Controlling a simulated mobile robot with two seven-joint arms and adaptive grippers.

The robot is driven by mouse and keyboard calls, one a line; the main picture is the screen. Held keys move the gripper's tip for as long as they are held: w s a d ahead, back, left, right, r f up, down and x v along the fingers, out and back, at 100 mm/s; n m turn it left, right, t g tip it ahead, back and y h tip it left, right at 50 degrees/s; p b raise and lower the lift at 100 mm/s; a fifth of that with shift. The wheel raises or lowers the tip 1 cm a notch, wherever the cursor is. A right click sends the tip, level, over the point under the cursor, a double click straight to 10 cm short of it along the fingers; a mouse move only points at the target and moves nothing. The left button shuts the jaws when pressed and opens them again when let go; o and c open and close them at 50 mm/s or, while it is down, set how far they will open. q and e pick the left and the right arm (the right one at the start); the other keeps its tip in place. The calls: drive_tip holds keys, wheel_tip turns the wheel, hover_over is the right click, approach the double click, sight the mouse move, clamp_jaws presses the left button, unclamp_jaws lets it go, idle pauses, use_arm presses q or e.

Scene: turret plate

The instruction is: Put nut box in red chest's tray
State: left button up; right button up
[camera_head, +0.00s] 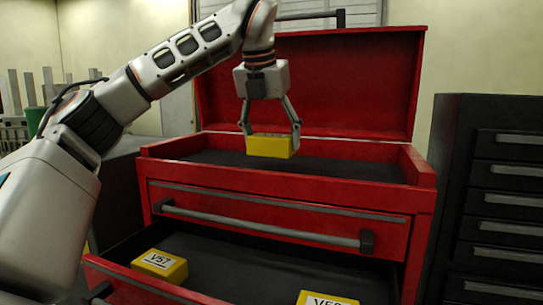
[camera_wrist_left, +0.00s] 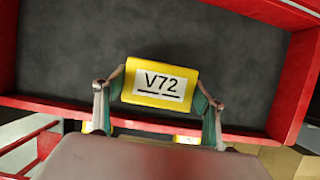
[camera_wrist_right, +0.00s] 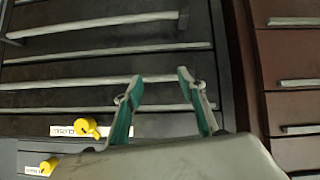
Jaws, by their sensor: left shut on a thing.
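My left gripper (camera_head: 270,137) is shut on a yellow box (camera_head: 268,146) and holds it over the top tray (camera_head: 400,188) of the red chest. In the left wrist view the box (camera_wrist_left: 160,83) carries a white label reading V72, with a finger on each side. The dark tray floor (camera_wrist_left: 60,55) shows around it, empty. Whether the box touches the tray floor I cannot tell. The chest's red lid (camera_head: 320,85) stands open behind. My right gripper (camera_wrist_right: 165,98) shows only in the right wrist view, open and empty in front of dark drawers.
An open lower drawer (camera_head: 250,265) holds two yellow boxes, one at the left (camera_head: 160,264) and one at the front (camera_head: 327,298). A closed red drawer with a long handle (camera_head: 265,228) lies between. A dark cabinet (camera_head: 500,190) stands at the right.

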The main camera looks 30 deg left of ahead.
sight(272, 156)
use_arm(q)
drive_tip(key=shift+f, duration=1.95)
drive_tip(key=shift+f, duration=0.15)
drive_tip(key=o, duration=1.4)
drive_tip(key=v, duration=1.2)
drive_tip(key=shift+s, duration=0.15)
